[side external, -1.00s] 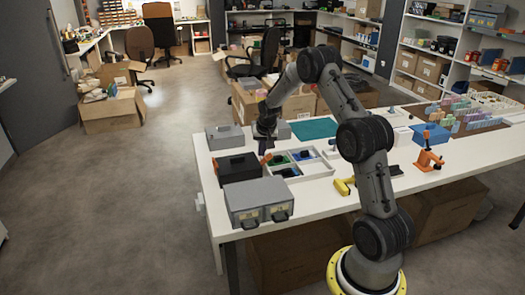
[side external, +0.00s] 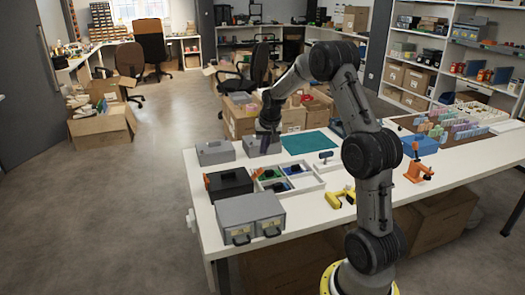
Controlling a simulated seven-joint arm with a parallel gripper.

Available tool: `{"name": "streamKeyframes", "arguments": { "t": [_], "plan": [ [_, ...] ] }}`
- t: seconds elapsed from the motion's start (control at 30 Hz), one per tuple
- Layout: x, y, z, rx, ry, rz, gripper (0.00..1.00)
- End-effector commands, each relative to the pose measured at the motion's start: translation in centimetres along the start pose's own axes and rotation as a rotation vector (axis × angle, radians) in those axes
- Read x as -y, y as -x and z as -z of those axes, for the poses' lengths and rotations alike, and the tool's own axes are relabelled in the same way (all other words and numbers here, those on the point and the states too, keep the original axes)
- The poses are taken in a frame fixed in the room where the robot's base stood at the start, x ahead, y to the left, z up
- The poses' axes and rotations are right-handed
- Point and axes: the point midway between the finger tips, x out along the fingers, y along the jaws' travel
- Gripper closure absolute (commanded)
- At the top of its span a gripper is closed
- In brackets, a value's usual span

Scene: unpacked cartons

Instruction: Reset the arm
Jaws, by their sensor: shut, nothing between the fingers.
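A divided white tray (side external: 312,183), a black box (side external: 229,184), a grey drawer case (side external: 250,217) and another grey box (side external: 215,152) crowd the left end. A teal mat (side external: 308,142), yellow tool (side external: 341,199) and orange clamp (side external: 419,170) lie farther right.

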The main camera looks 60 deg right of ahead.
Motion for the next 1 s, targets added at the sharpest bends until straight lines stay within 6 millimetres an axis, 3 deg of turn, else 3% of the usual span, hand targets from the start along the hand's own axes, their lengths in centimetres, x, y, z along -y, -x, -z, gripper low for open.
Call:
{"name": "streamKeyframes", "arguments": {
  "t": [0.17, 0.27, 0.37, 0.47, 0.6, 0.7, 0.87, 1.0],
  "plan": [
    [0.2, 0.0, -0.1, 0.000, 0.003, 0.001, 1.00],
    [1.8, 0.9, 0.0, -0.016, 0.029, 0.018, 1.00],
    [4.6, 4.2, 0.4, -0.072, 0.074, 0.059, 1.00],
    [8.3, 9.6, -0.9, -0.134, 0.141, 0.120, 1.00],
    [11.7, 17.4, -5.5, -0.190, 0.256, 0.207, 1.00],
    [12.5, 22.0, -9.8, -0.211, 0.345, 0.263, 1.00],
    [11.4, 27.5, -17.4, -0.226, 0.500, 0.342, 1.00],
    [8.4, 29.8, -24.1, -0.219, 0.643, 0.394, 1.00]
  ]
}}
